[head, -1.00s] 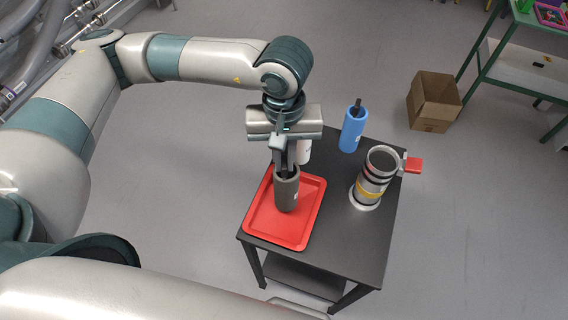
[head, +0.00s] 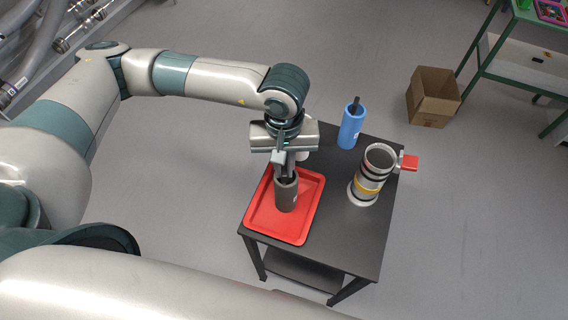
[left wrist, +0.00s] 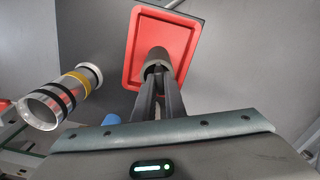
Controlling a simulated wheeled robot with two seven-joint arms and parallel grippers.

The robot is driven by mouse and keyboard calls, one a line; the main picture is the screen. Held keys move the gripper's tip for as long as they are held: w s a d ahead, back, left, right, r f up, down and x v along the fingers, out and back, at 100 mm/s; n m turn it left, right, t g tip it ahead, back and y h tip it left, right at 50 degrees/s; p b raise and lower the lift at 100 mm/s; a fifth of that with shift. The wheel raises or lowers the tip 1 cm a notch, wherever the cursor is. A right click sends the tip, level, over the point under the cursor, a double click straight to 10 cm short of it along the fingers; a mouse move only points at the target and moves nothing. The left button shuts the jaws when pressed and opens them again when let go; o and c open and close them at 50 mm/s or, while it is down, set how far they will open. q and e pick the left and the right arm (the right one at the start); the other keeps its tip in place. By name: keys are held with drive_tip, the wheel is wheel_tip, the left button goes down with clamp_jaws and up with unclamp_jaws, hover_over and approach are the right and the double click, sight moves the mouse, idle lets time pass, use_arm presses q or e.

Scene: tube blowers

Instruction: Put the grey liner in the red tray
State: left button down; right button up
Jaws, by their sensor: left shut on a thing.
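The grey liner (head: 286,194) is an upright dark grey tube over the red tray (head: 268,224) in the head view. My left gripper (head: 287,176) is shut on the liner's upper rim from above. The left wrist view also shows the gripper fingers (left wrist: 160,88) at the liner (left wrist: 157,62), with the red tray (left wrist: 134,50) beyond it. I cannot tell whether the liner's base touches the tray floor. My right gripper is not in view.
On the black table (head: 335,235), a blue cylinder (head: 351,128) with a dark stick stands at the back. A metal tube blower (head: 369,180) with a yellow band and red handle stands right of the tray. A white object (head: 302,155) is mostly hidden behind the gripper. A cardboard box (head: 433,97) is on the floor.

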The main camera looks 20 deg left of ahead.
use_arm(q)
drive_tip(key=shift+f, duration=0.15)
drive_tip(key=c, duration=1.8)
unclamp_jaws()
drive_tip(key=shift+r, duration=0.3)
drive_tip(key=shift+r+b, duration=0.35)
drive_tip(key=shift+b, duration=0.05)
drive_tip(key=shift+r+b, duration=2.3)
drive_tip(key=shift+r, duration=3.25)
